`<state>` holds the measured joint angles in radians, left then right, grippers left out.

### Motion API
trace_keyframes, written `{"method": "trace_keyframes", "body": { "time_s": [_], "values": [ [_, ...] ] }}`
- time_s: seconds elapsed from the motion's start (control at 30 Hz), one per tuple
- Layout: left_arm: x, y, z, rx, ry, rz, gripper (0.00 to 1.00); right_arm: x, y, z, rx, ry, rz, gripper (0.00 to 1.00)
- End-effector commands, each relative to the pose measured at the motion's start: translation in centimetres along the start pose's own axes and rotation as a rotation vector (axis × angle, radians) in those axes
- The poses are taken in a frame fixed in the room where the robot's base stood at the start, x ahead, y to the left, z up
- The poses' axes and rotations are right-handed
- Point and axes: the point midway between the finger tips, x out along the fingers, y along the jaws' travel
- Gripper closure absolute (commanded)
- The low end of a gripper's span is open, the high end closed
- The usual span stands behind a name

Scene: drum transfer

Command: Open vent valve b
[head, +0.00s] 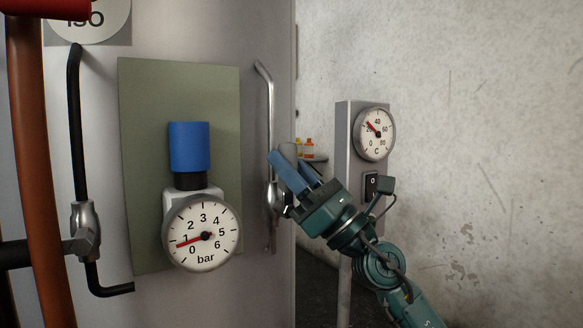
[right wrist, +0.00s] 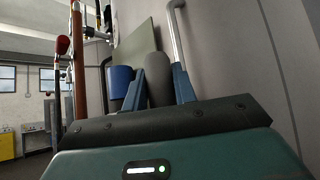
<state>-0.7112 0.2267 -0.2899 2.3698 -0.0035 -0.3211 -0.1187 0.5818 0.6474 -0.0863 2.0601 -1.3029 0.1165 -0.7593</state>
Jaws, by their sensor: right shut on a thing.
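A silver pipe (head: 268,100) with a valve fitting (head: 272,196) runs down the right edge of the panel face. It also shows in the right wrist view (right wrist: 176,35). My right gripper (head: 288,162) is beside this pipe, with its blue fingers pointing up and left. In the right wrist view, the fingers (right wrist: 158,82) are closed on a grey rounded handle (right wrist: 159,94). The handle is mostly hidden in the head view. I cannot read a label that names it vent valve b. My left gripper is not in view.
A blue-capped regulator (head: 189,147) with a bar gauge (head: 202,234) sits on a green plate (head: 142,100). A temperature gauge (head: 372,134) stands on a grey post right of my gripper. A black pipe (head: 74,120) and an orange pipe (head: 33,150) are at left.

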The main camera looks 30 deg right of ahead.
Motion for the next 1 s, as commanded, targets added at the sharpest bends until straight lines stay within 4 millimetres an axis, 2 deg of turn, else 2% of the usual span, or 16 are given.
{"method": "trace_keyframes", "body": {
  "time_s": [0.27, 0.3, 0.57, 0.83, 1.0],
  "values": [
    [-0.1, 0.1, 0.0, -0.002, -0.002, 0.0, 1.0, 0.1, 0.1, 0.1, -0.011, 0.002, 0.004, 1.0],
    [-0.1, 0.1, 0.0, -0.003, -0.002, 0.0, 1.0, 0.1, 0.1, 0.1, -0.011, 0.002, 0.004, 0.72],
    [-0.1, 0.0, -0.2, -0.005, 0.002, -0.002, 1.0, 0.0, 0.1, 0.0, -0.008, 0.002, 0.003, 0.51],
    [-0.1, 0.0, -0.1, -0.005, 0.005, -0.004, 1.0, -0.3, 0.0, -0.1, -0.005, 0.002, 0.002, 0.51],
    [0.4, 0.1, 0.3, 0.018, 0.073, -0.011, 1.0, -2.6, 0.0, -0.4, -0.004, 0.002, 0.0, 0.51]
  ]
}}
